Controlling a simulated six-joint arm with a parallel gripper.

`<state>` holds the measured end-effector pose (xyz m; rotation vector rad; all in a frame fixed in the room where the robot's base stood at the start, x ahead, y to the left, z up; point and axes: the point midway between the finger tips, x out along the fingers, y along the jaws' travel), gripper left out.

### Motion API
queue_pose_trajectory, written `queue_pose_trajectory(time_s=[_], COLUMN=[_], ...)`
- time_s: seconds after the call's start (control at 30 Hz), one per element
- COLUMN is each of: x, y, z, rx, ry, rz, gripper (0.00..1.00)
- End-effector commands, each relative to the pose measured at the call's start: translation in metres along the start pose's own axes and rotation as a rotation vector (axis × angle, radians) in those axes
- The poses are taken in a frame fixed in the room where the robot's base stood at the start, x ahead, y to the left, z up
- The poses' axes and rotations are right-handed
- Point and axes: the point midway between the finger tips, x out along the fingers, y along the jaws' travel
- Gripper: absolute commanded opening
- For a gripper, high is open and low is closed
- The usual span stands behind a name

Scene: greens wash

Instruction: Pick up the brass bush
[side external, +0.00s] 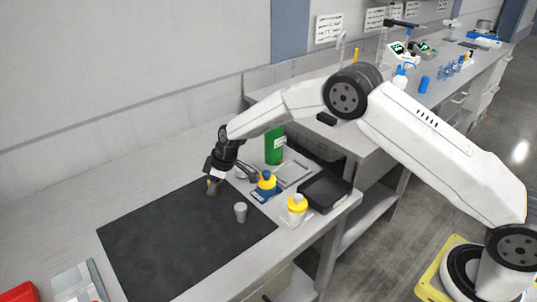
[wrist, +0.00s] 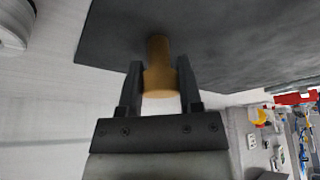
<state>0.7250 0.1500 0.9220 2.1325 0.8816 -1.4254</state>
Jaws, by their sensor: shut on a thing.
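The brass bush (wrist: 158,70) is a golden-brown stepped cylinder, narrower at its far end, seen in the wrist view between the two dark fingers. My gripper (wrist: 160,82) is shut on it, one finger on each side. In the side external view my gripper (side external: 212,180) is low over the back right part of the dark mat (side external: 165,245). The bush (side external: 212,188) shows there as a small brown piece under the fingers. I cannot tell whether it touches the mat.
A grey cylinder (side external: 240,212) stands on the mat to the right of my gripper. A red bin (side external: 20,292) is at the front left. The mat's left part is clear.

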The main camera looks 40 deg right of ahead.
Motion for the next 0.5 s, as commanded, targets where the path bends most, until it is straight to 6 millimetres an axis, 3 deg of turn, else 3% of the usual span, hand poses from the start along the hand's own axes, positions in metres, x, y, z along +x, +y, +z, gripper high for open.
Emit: queue_pose_trajectory(time_s=[0.5], x=[-0.0096], y=[0.0001], z=[-0.0044], rx=[0.000], ry=[0.001], rz=[0.000], gripper=[0.00])
